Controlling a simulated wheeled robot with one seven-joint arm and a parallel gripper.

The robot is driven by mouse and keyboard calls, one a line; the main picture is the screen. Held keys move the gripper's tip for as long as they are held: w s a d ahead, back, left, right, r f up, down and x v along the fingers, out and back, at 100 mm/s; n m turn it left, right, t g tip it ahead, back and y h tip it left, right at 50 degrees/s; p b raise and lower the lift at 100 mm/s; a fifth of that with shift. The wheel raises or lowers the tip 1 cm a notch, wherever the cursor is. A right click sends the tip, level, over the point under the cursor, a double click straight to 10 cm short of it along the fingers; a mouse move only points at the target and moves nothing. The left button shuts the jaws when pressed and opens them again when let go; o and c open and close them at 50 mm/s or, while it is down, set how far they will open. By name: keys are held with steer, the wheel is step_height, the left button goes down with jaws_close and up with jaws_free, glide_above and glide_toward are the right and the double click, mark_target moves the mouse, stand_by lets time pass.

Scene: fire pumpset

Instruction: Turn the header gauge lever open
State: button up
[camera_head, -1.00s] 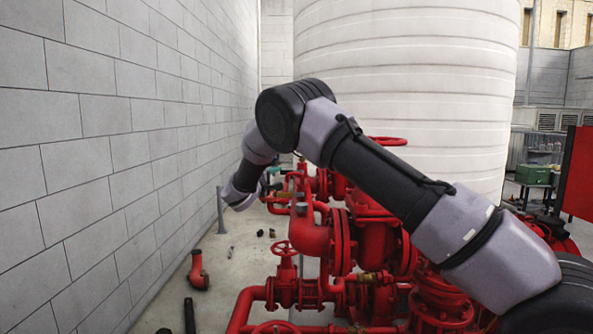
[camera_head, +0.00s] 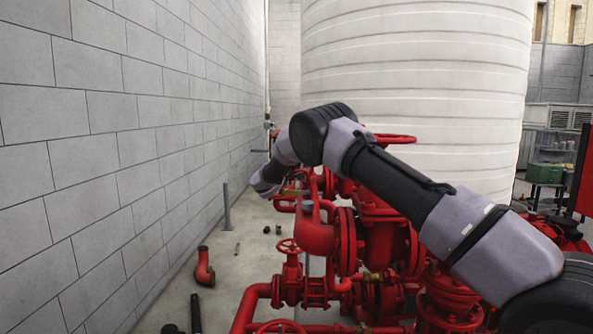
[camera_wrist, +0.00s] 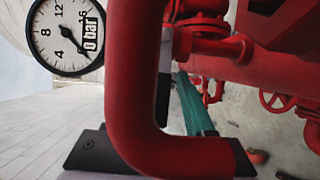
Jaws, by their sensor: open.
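The round white header gauge (camera_wrist: 66,36), with a black rim and a "0 bar" label, is at the upper left of the wrist view. A thick red bent pipe (camera_wrist: 135,90) fills the middle and covers part of what is behind it. A teal bar (camera_wrist: 193,105), possibly the lever, shows just right of the pipe, beside a black-and-white piece (camera_wrist: 164,85). My gripper (camera_wrist: 168,152) is open, its dark fingers apart at the bottom with the pipe bend in view between them. I cannot tell whether they touch it. In the head view the wrist end (camera_head: 268,182) is beside the red pipework.
Red pump pipes and valves (camera_head: 375,240) stand right of and below my wrist. A grey block wall (camera_head: 120,150) runs along the left. A loose red elbow (camera_head: 204,268) and small dark parts lie on the floor. A white tank (camera_head: 415,80) stands behind.

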steer(key=shift+w, duration=0.1)
jaws_close()
stand_by(1.4)
